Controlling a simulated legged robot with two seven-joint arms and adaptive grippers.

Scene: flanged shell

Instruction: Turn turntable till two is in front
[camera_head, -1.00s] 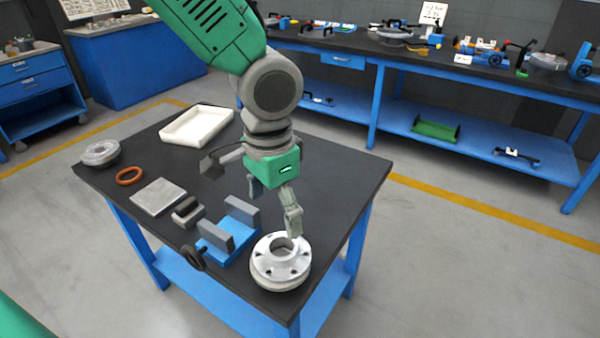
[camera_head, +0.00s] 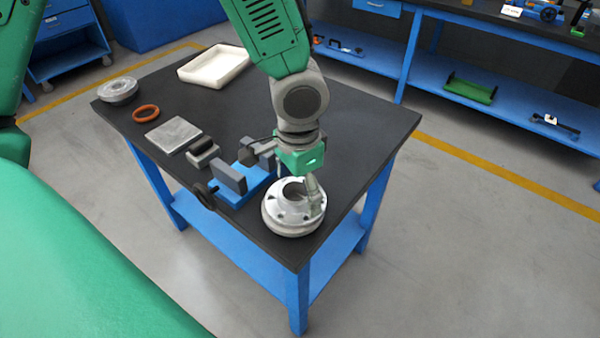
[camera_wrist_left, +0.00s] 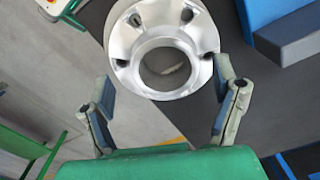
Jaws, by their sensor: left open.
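A silver flanged shell (camera_head: 288,212) with a round central bore and bolt holes sits on a round base at the table's near corner. It also shows in the left wrist view (camera_wrist_left: 127,70), at the top centre. I cannot make out a "two" on it or tell the turntable apart from its base. My left gripper (camera_head: 298,186) is open and empty, pointing down at the shell. In the left wrist view its fingers (camera_wrist_left: 168,97) are spread wide. The right finger overlaps the shell's edge in the picture; the left finger stands apart from it. Contact cannot be told.
A blue vise-like fixture (camera_head: 240,183) with grey jaws stands close left of the shell. Farther left are a grey plate (camera_head: 173,135), an orange ring (camera_head: 146,113) and another metal flange (camera_head: 118,90). A white tray (camera_head: 213,66) lies at the back. The table's right side is clear.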

